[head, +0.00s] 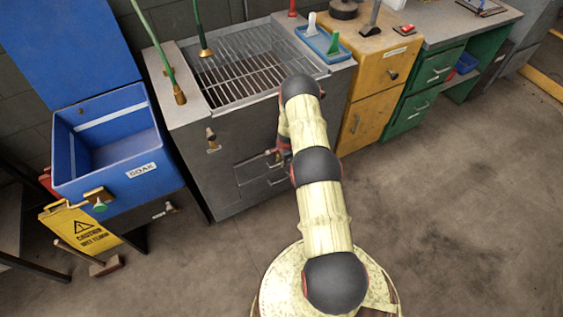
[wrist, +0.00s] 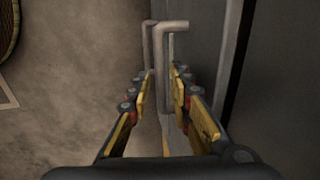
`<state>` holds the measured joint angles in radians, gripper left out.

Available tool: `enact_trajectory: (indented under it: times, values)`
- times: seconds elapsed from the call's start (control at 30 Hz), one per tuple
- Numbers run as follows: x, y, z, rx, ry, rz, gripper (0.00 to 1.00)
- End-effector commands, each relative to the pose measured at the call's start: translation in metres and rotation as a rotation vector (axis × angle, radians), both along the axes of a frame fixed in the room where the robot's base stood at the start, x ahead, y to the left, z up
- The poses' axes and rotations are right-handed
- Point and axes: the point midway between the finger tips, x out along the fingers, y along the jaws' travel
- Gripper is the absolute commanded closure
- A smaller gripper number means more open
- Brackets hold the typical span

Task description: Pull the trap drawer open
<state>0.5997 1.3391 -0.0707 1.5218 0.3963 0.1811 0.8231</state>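The grey metal cabinet (head: 235,135) under the grate has a low drawer front (head: 252,187), which I take for the trap drawer. It looks flush with the cabinet, though my arm partly covers it. My gripper (head: 274,157) is in front of this area, small and partly hidden by my arm. In the wrist view, a bent metal bar handle (wrist: 172,24) stands out from the dark front at the right. My gripper (wrist: 164,76) has its fingers on either side of the bar, with a visible gap between the fingertips. Contact with the bar is not clear.
A blue soak tub (head: 110,150) and a yellow caution sign (head: 78,232) stand at the left. A yellow cabinet (head: 372,90) and a green drawer unit (head: 436,73) stand at the right. The concrete floor (head: 460,210) is clear at the right.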

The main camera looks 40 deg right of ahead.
Motion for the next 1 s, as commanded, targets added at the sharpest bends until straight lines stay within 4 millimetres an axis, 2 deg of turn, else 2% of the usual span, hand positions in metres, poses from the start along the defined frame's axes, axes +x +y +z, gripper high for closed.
enact_trajectory:
  times: [0.33,1.0]
  values:
    - [-0.0001,0.0,0.0,0.0,0.0,0.0,1.0]
    - [-0.0003,0.0001,-0.0001,0.0,0.0,0.0,1.0]
